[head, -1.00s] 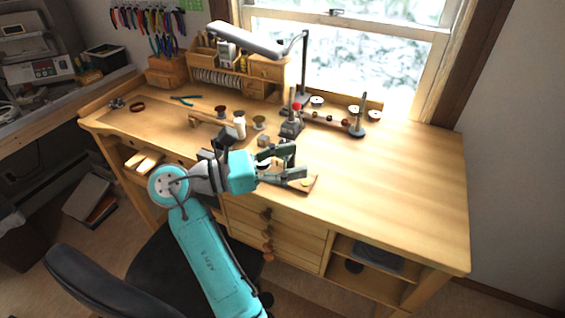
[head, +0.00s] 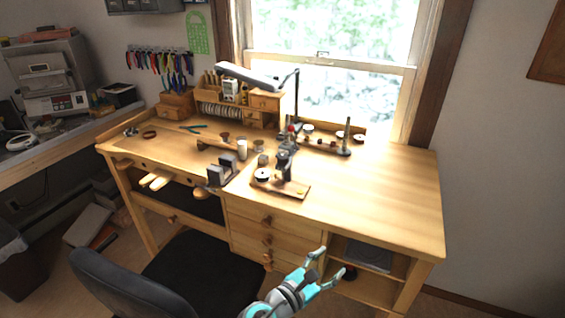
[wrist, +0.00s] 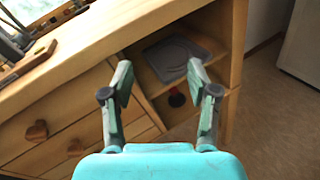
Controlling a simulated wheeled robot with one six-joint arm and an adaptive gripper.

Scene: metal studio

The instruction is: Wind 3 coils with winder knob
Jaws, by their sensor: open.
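A small dark device on a wooden base (head: 296,191), likely the winder, stands near the front edge of the workbench. A dark upright (head: 285,166) rises from it, and a white-topped round piece (head: 262,175) sits at its left. I cannot make out its knob or any wound coils at this size. My gripper (head: 329,263) is open and empty, low in front of the bench, right of the drawers and well below the device. In the wrist view my gripper (wrist: 158,72) has its fingers apart, facing the open shelves; the device's base (wrist: 28,66) shows at far left.
The bench top (head: 370,200) is clear on the right. Behind the device stand a red-topped tool (head: 291,130) and a rack with spools and a post (head: 346,138). A grey tray (wrist: 172,58) lies on the upper shelf. A black chair (head: 205,270) stands in front.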

